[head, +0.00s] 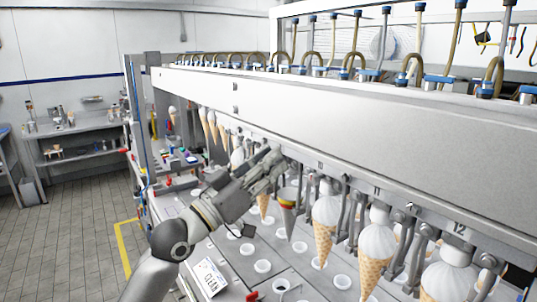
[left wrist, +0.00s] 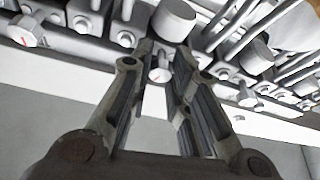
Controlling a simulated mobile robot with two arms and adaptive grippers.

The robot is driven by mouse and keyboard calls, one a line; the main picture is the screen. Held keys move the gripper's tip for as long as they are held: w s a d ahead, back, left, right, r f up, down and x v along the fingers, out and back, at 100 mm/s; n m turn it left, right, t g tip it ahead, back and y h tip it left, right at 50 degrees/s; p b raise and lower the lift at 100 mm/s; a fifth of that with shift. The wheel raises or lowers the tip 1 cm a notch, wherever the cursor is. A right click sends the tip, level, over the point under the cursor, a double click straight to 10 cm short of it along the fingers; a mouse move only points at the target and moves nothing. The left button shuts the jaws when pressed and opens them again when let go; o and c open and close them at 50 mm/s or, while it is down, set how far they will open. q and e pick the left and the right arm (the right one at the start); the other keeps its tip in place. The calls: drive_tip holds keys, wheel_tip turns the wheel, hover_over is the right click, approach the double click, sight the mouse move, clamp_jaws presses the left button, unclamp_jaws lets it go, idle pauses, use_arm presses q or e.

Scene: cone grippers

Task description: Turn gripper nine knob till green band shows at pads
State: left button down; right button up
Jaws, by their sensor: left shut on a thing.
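My left gripper (head: 268,163) reaches up from the lower left to the row of cone grippers under the long white beam. In the left wrist view my left gripper (left wrist: 162,58) has its fingertips on either side of a small pale knob (left wrist: 160,75) and is shut on it. The number of this station is hidden in both views. Just right of my fingers in the head view hangs a narrow cone-shaped piece (head: 287,203) with a dark red and yellow band. I cannot make out a green band at the pads. My right gripper is not in view.
Ice cream cones (head: 326,222) hang in a row to the right, near a plate marked 12 (head: 459,228). More cones (head: 212,127) hang further back. Below is a grey deck (head: 225,245) with round white holders and a "CLEAN" card (head: 210,278). Similar knobs (left wrist: 27,32) flank my fingers.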

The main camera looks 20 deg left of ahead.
use_arm(q)
drive_tip(key=c, duration=1.3)
unclamp_jaws()
drive_tip(key=shift+c, duration=0.2)
drive_tip(key=v, duration=1.2)
drive_tip(key=shift+a, duration=0.1)
